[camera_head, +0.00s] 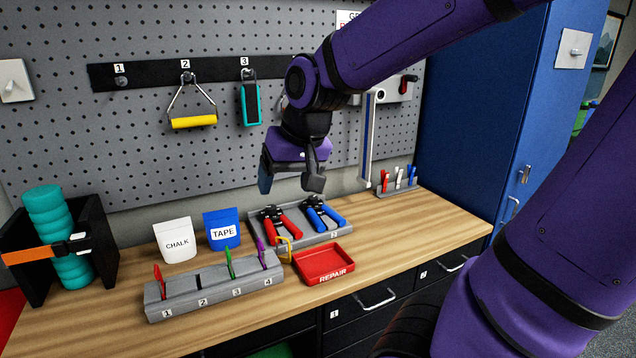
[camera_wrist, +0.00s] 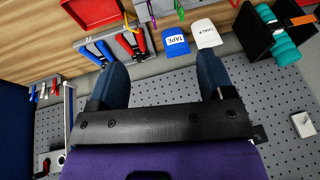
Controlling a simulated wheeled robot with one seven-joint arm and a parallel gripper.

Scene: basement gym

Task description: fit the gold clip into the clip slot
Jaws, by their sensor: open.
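The gold clip (camera_head: 284,248) is at the right end of the grey clip rack (camera_head: 215,292), close to the red tray; whether it touches either is unclear. The rack has slots numbered 1 to 4. A red clip (camera_head: 160,280) stands in slot 1, a green clip (camera_head: 229,264) in slot 3 and a purple clip (camera_head: 261,252) in slot 4. Slot 2 (camera_head: 200,283) is an empty dark gap. My gripper (camera_head: 290,181) is open and empty, high above the back of the bench.
The red REPAIR tray (camera_head: 324,264) is empty. Behind are a grey holder (camera_head: 335,235) with red and blue hand grips, and CHALK (camera_head: 175,241) and TAPE (camera_head: 222,231) packets. A black stand (camera_head: 95,225) with teal rollers stands left. Bare wood lies at the front right.

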